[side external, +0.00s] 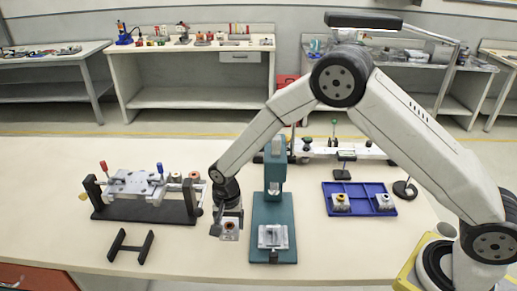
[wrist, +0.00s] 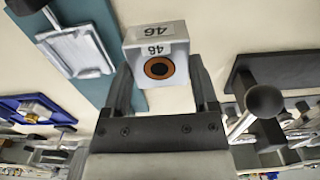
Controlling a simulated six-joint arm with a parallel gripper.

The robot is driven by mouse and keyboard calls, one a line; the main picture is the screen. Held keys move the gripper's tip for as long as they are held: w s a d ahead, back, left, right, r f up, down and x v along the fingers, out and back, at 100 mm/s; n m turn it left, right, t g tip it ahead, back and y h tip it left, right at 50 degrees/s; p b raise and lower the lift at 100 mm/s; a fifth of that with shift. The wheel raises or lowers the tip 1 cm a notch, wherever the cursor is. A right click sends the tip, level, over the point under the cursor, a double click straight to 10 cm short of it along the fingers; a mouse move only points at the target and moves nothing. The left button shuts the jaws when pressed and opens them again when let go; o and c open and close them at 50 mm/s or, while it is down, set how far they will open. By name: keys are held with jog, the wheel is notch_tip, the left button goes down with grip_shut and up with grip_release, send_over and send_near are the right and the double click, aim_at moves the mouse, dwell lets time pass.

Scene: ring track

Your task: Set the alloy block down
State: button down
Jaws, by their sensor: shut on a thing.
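The alloy block (side external: 230,235) is a light grey block with a round orange-brown bushing and labels reading 46. It shows close up in the wrist view (wrist: 172,74), between the two fingers of my gripper (wrist: 160,85). My gripper (side external: 227,225) points down in the side view and is shut on the block. The block is left of the teal press, over the table (side external: 180,262). I cannot tell whether its underside touches the table. The teal press (side external: 261,204) has a light metal plate (side external: 272,236) on its base, with no block on it.
A clamp fixture (side external: 140,190) with red and blue handles stands to the left. A black H-shaped stand (side external: 130,246) lies at the front left. A blue tray (side external: 361,204) with two blocks is to the right. Bare table lies between the H-shaped stand and the press.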

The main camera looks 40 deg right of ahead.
aim_at(224, 222)
jog(key=shift+w+a+f, duration=0.15)
jog(key=shift+w+f, duration=0.5)
jog(key=shift+f, duration=0.05)
jog(key=shift+w+a+f, duration=0.1)
jog(key=shift+w+f, duration=0.15)
jog(key=shift+f, duration=1.55)
jog(key=shift+f, duration=0.1)
grip_release()
jog(key=shift+f, duration=0.1)
